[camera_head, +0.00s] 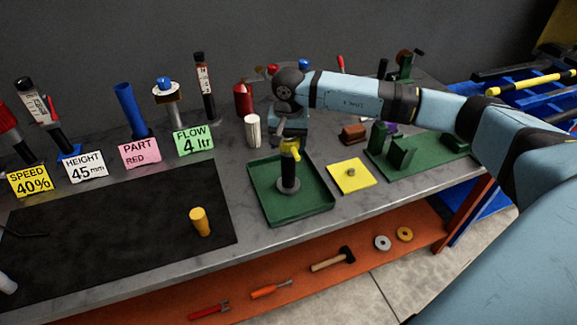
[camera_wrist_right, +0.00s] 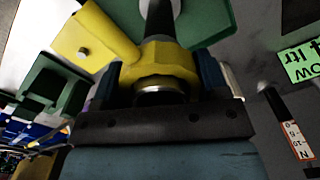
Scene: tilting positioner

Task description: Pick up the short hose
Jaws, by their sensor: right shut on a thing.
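A black upright cylinder (camera_head: 289,170) with a yellow collar (camera_head: 289,148) on top stands on a grey round base in the green tray (camera_head: 325,205). I cannot tell whether this is the short hose. My right gripper (camera_head: 288,140) comes down from above and is shut on the yellow collar. In the right wrist view the yellow collar (camera_wrist_right: 168,63) sits between the two fingers, with a silver ring on its near side and the black cylinder (camera_wrist_right: 160,18) beyond. A blue tube (camera_head: 128,105) stands upright at the back left.
The yellow plate (camera_head: 342,181) and the green fixture plate (camera_head: 430,160) lie right of the tray. A white cylinder (camera_head: 252,131) stands behind it. Label cards and several tools line the back left.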

